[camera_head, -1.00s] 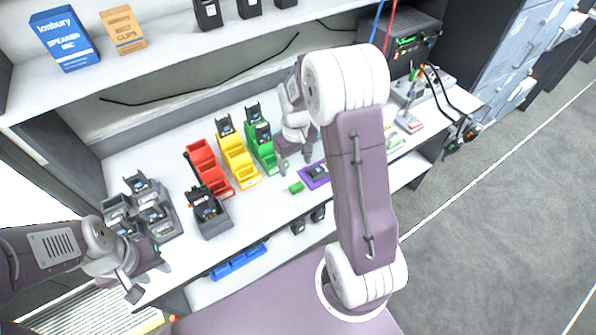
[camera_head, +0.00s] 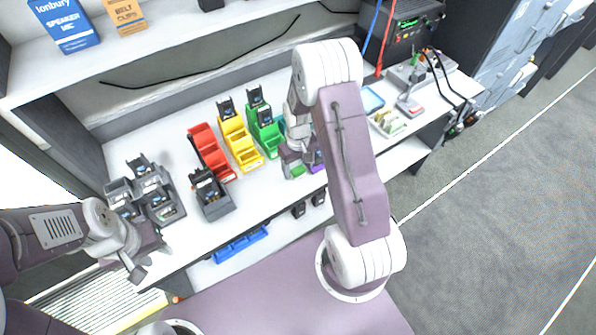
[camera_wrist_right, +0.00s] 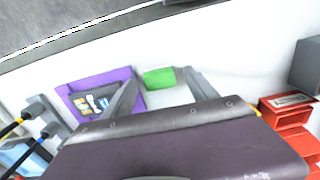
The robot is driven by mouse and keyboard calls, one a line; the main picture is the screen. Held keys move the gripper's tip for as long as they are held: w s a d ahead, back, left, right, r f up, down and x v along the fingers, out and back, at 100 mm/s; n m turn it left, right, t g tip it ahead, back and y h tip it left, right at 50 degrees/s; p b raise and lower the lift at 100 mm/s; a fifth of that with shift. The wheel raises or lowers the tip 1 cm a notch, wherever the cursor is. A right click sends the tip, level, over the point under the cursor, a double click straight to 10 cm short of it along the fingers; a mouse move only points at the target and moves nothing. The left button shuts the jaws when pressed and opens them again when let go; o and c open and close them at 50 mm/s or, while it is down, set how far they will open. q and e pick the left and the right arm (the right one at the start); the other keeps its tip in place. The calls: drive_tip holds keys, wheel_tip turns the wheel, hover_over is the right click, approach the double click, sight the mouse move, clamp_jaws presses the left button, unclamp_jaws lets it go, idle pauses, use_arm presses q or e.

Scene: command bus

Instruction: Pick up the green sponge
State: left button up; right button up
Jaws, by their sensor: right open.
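The green sponge (camera_wrist_right: 159,78) lies on the white counter in the right wrist view, beyond and between the fingertips of my right gripper (camera_wrist_right: 160,90). In the head view the sponge (camera_head: 297,170) shows just below my right gripper (camera_head: 296,160). The right gripper is open, with a finger on each side of the sponge's line; I cannot tell whether it touches the sponge. My left gripper (camera_head: 142,262) hangs off the counter's left front edge, far from the sponge; its jaw state is unclear.
A purple tray (camera_wrist_right: 82,84) with a dark device lies beside the sponge. Red (camera_head: 208,152), yellow (camera_head: 238,142) and green (camera_head: 264,130) bins stand to the left. A charger dock (camera_head: 160,205) is at the far left. A blue bin (camera_head: 240,245) is on the lower shelf.

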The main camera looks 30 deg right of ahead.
sight(299, 170)
drive_tip(key=c, duration=1.4)
drive_tip(key=shift+r, duration=0.1)
drive_tip(key=r, duration=0.4)
drive_tip(key=shift+s+r, duration=0.2)
drive_tip(key=s+r, duration=0.2)
drive_tip(key=s, duration=0.1)
drive_tip(key=s+r, duration=0.2)
drive_tip(key=s, duration=0.2)
drive_tip(key=s+a+r, duration=0.1)
drive_tip(key=s+r, duration=0.1)
drive_tip(key=s, duration=0.2)
drive_tip(key=shift+s+r, duration=0.2)
drive_tip(key=shift+r, duration=0.05)
drive_tip(key=o, duration=0.8)
drive_tip(key=shift+c, duration=0.2)
drive_tip(key=c, duration=0.7)
drive_tip(key=shift+o, duration=0.2)
drive_tip(key=shift+w, duration=0.1)
